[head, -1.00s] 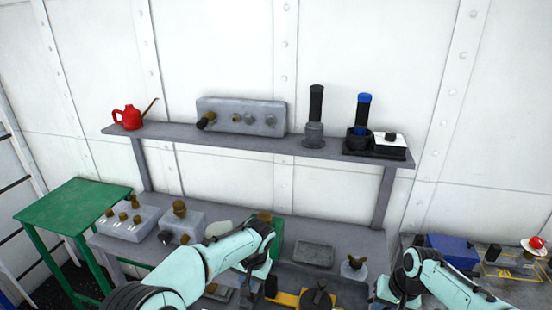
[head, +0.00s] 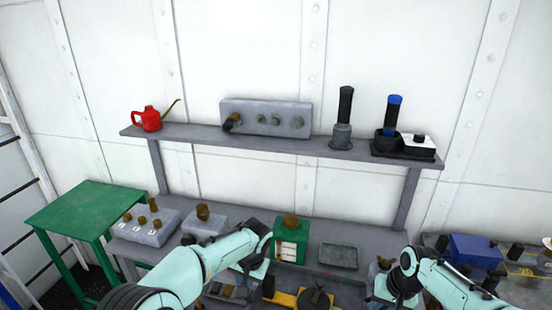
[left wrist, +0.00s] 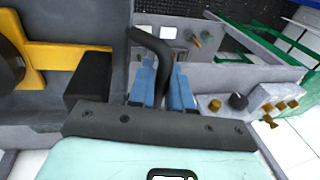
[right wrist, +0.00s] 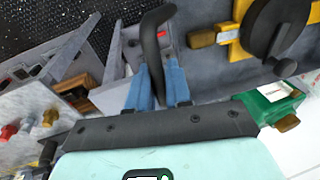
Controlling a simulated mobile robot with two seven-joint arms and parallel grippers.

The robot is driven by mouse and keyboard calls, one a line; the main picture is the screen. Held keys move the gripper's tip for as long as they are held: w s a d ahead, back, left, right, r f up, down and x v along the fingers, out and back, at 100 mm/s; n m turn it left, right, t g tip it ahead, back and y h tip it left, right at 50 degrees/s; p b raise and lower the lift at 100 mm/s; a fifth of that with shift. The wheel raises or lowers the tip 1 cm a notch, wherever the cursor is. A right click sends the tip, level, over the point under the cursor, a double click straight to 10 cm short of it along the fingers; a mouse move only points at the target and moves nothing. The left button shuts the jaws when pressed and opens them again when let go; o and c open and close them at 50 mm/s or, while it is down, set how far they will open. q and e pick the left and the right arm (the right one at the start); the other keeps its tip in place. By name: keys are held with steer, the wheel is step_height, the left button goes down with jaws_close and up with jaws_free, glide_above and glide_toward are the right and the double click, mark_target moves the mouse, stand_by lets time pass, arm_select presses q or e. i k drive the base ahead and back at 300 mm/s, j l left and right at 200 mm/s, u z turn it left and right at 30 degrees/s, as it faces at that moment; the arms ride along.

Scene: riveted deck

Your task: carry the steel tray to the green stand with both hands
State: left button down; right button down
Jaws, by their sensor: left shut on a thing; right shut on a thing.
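The steel tray (right wrist: 208,72) is grey and low in front of me, mostly cut off by the bottom edge of the head view. A yellow piece with a black wheel (head: 314,297) rests on it. My left gripper (left wrist: 155,88) is shut on a black bent handle (left wrist: 150,42) at one end. My right gripper (right wrist: 157,88) is shut on the matching black handle (right wrist: 150,35) at the other. Whether the tray is level is unclear. The green stand (head: 85,207) is at the left in the head view, its top bare and apart from the tray.
A grey bench (head: 378,243) runs along the wall, holding a green box (head: 290,240), a flat dark grey tray (head: 338,256) and knobbed grey boxes (head: 148,226). A shelf above carries a red can (head: 147,119). A blue box (head: 474,250) sits at right.

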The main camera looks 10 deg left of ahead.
mark_target(82, 210)
steer(key=j, duration=0.7)
steer(key=k+j, duration=0.1)
steer(key=j, duration=1.15)
steer(key=i+j+u, duration=0.15)
steer(key=j, duration=0.35)
steer(key=i+j, duration=0.1)
steer(key=j, duration=0.65)
steer(key=i+j+u, duration=0.45)
steer(key=i, duration=0.15)
